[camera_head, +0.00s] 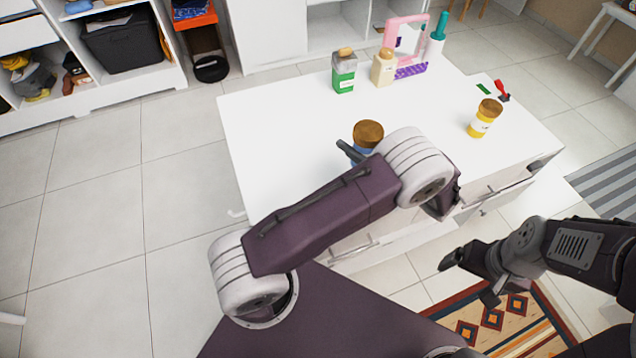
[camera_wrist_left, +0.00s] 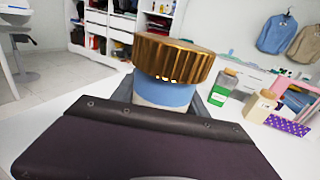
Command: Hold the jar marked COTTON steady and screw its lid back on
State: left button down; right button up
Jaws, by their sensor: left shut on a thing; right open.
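A blue jar (camera_head: 358,153) with a ribbed brown-gold lid (camera_head: 368,131) on its top stands at the white table's near side. My left gripper (camera_head: 361,156) is shut around its body, below the lid. In the left wrist view the blue jar (camera_wrist_left: 165,94) shows a pale lower band under the lid (camera_wrist_left: 172,57); whether the lid is screwed tight I cannot tell. A yellow jar (camera_head: 481,125) with a brown lid (camera_head: 490,106) stands to the right. I cannot read COTTON on either jar. My right gripper (camera_head: 468,279) is open and empty, off the table's front edge.
A green bottle (camera_head: 344,77), a cream bottle (camera_head: 383,70), a pink-framed mirror (camera_head: 408,38) and a purple box (camera_head: 410,71) stand at the table's back. A red item (camera_head: 502,88) lies at the back right. The white tabletop (camera_head: 280,130) is clear at left.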

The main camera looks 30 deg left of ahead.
pick_arm(q)
jog(key=s+a+f, duration=0.3)
jog(key=a+f, duration=0.4)
jog(key=a, duration=0.4)
jog(key=shift+s, duration=0.35)
jog(key=shift+f, duration=2)
jog(key=shift+b, duration=0.3)
